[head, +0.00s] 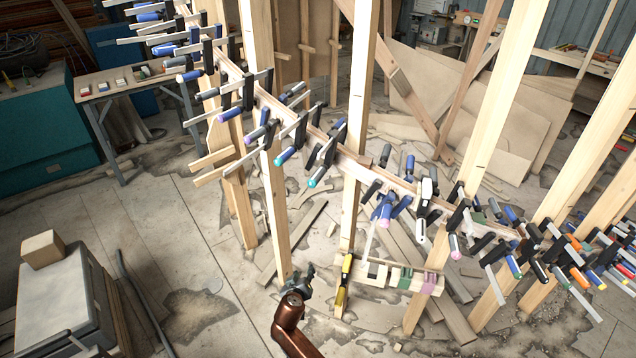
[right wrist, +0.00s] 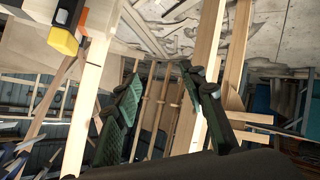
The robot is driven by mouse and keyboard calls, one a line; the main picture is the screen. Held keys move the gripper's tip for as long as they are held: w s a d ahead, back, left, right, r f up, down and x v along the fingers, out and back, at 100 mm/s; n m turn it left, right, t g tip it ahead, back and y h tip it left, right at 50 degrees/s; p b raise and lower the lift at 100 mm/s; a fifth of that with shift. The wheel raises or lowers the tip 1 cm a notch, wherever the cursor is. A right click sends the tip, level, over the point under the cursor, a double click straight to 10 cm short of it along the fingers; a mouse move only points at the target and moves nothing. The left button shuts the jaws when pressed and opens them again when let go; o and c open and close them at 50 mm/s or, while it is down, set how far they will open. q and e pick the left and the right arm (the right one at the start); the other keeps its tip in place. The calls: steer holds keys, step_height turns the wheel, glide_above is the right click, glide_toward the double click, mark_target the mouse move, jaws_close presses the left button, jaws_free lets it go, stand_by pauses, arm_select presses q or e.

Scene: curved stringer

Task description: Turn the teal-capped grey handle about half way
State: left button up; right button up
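A clamp handle with a teal cap (head: 313,183) hangs from the curved wooden stringer (head: 335,146) near the middle of the head view. Its grip looks dark grey and slopes down toward me. My right gripper (head: 303,277) is well below it, low in the head view beside the foot of an upright post, and touches no handle that I can see. In the right wrist view the gripper's two green-padded fingers (right wrist: 164,80) stand apart with nothing between them. The teal-capped handle cannot be made out in the wrist view. My left gripper is not in view.
Upright posts (head: 275,210) stand close to my right gripper. A yellow-handled clamp (head: 345,268) is just right of it. A grey case (head: 62,295) stands at lower left; the floor between is mostly clear.

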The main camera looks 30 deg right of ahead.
mark_target(317, 176)
steer(key=r+m+h, duration=0.2)
steer(key=r+m, duration=0.1)
steer(key=r, duration=1)
steer(key=d+r+m+h+p, duration=0.1)
steer(key=r+m+h, duration=0.2)
steer(key=r, duration=1.1)
steer(key=d+r+m+h+p, duration=0.1)
steer(key=r+m+h, duration=0.1)
steer(key=r, duration=1.2)
steer(key=shift+s+m+t+h, duration=0.3)
steer(key=shift+s+m, duration=0.1)
steer(key=shift+m, duration=0.5)
steer(key=shift+w+d+r, duration=0.15)
steer(key=shift+d, duration=0.1)
steer(key=p+x, duration=0.1)
steer(key=x, duration=0.4)
steer(key=shift+w+d, duration=0.1)
steer(key=shift+p+x, duration=0.3)
steer(key=shift+x, duration=0.55)
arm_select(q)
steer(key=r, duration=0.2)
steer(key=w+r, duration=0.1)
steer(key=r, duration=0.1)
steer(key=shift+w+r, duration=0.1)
arm_select(e)
jaws_close()
